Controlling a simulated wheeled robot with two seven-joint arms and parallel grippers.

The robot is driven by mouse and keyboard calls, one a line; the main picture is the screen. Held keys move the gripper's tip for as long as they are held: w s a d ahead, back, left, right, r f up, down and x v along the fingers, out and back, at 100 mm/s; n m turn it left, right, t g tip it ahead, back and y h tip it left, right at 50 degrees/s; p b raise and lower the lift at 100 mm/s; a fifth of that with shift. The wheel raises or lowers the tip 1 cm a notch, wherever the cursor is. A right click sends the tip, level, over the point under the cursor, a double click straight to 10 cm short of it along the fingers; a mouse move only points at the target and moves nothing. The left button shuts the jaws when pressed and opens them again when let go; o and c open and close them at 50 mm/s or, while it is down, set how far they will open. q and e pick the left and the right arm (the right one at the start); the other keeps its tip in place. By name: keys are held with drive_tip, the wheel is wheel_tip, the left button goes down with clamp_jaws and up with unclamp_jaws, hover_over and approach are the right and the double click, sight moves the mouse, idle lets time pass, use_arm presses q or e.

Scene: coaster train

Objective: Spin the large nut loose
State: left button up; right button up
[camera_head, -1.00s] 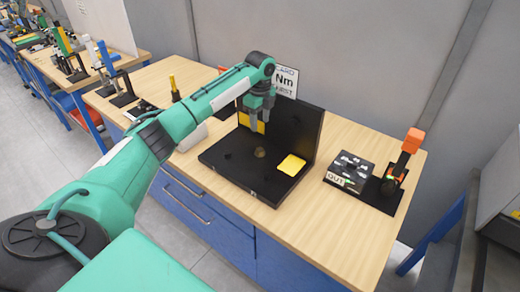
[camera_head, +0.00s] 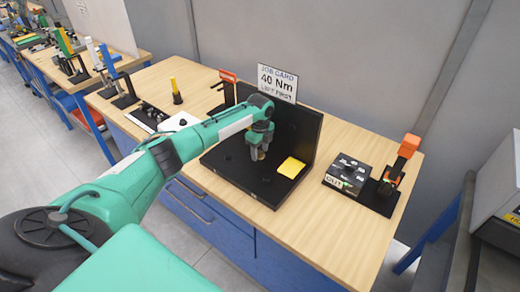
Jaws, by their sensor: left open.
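The large nut (camera_head: 261,155) is a small, dull brass-coloured piece on the floor of the open black case (camera_head: 233,176). My left arm comes in from the left over the bench. My left gripper (camera_head: 258,153) points down with its open fingers at the nut. The fingers hide most of the nut, and I cannot tell whether they touch it. My right gripper is not in view.
A yellow block (camera_head: 291,167) lies in the case, right of my gripper. A job card (camera_head: 277,82) reading 40 Nm stands behind. A dark box with sockets (camera_head: 348,173) and an orange-topped tool (camera_head: 408,147) stand at right. The bench front is clear.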

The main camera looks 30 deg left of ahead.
use_arm(q)
drive_tip(key=c, duration=1)
